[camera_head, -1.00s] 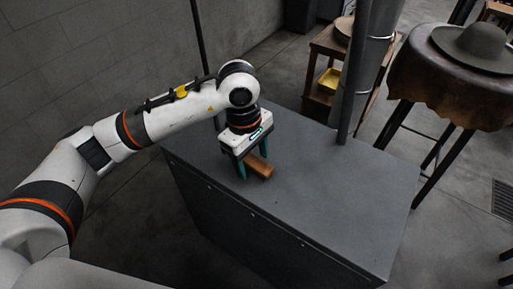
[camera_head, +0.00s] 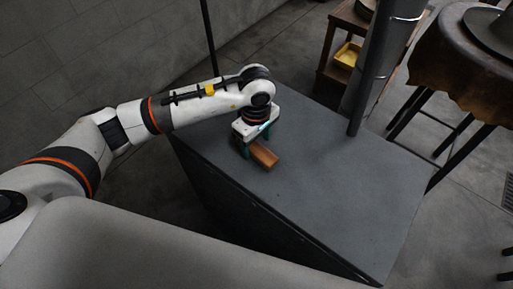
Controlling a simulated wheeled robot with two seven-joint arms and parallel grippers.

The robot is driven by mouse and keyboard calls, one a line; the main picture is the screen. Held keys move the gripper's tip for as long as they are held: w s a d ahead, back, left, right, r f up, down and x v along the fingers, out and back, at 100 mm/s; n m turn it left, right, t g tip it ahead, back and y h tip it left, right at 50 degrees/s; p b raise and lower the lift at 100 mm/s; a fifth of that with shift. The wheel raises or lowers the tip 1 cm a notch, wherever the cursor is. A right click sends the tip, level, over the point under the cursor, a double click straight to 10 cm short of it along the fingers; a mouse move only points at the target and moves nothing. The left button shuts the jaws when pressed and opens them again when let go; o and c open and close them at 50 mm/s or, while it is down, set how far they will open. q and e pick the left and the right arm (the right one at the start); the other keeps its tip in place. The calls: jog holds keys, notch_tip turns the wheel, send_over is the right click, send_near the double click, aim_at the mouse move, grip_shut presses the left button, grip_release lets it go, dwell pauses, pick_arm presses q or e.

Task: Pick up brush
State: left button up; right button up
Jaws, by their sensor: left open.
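The brush (camera_head: 264,157) is a brown wooden block lying on the grey top of the cabinet (camera_head: 330,185), near its far left part. My left gripper (camera_head: 257,148) comes down over the brush with its teal fingers open. One finger shows at the brush's left side and the other at its right, behind it. The gripper hides the far end of the brush, and I cannot tell whether the fingers touch it. My right gripper is not in view.
A dark upright pole (camera_head: 376,70) stands at the cabinet's back edge. A wooden shelf with a yellow tray (camera_head: 348,55) is behind it. A stool with a leather cover (camera_head: 465,70) and a hat stands at the right. The right part of the cabinet top is clear.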

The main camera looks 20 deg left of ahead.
aim_at(256, 148)
pick_arm(q)
notch_tip(256, 148, down, 3)
jog(key=shift+r, duration=0.2)
jog(key=shift+f, duration=0.4)
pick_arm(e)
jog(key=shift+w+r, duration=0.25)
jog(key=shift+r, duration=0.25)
pick_arm(q)
jog(key=shift+c, duration=0.2)
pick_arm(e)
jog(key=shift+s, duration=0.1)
